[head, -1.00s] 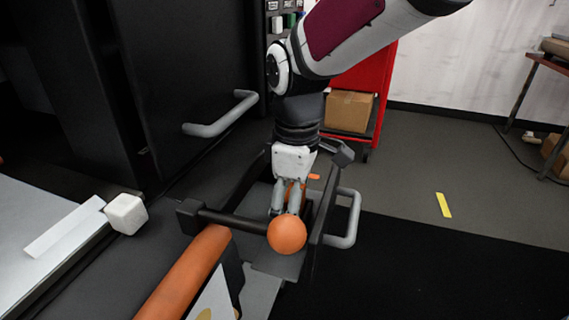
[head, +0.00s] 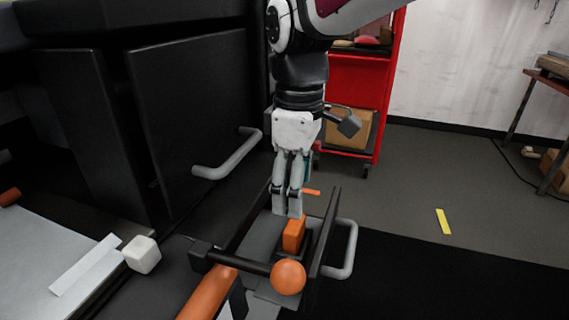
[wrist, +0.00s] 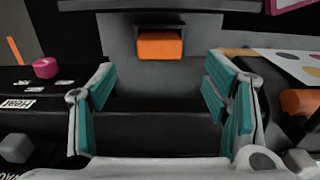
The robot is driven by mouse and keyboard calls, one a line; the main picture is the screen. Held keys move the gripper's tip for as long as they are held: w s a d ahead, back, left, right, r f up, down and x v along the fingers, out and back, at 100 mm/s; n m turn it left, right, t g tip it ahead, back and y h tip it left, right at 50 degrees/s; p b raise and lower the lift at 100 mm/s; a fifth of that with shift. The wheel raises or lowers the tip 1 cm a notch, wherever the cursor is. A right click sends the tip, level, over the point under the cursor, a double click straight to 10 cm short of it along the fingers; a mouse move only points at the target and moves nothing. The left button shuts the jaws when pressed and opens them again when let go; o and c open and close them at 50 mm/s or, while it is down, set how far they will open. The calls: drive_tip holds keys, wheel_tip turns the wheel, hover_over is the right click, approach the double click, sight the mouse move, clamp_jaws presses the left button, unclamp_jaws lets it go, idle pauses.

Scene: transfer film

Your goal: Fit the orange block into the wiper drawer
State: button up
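The orange block (head: 293,235) sits inside the open drawer (head: 329,232). In the wrist view the block (wrist: 160,46) lies beyond my fingertips, against a dark slot or holder in the grey drawer floor. How deep it is seated I cannot tell. My gripper (head: 288,208) points down just above and behind the block. In the wrist view my gripper (wrist: 160,88) has its teal-padded fingers wide apart, with nothing between them.
A black bar with an orange ball (head: 288,277) crosses in front of the drawer. An orange roller (head: 208,292) and a white cube (head: 142,254) are nearby left. A cabinet handle (head: 228,156) juts out at left. A red cart (head: 362,85) stands behind; floor at right is open.

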drive_tip(key=s+d+r+m, duration=0.3)
drive_tip(key=s+d+m, duration=0.3)
drive_tip(key=s+d, duration=0.45)
drive_tip(key=s+d+f+m, duration=0.2)
drive_tip(key=s+m, duration=0.2)
drive_tip(key=s, duration=0.3)
drive_tip(key=s+d+f+m, duration=0.2)
drive_tip(key=s+m, duration=0.1)
drive_tip(key=s, duration=0.5)
drive_tip(key=shift+f+m, duration=0.3)
drive_tip(key=shift+m, duration=0.1)
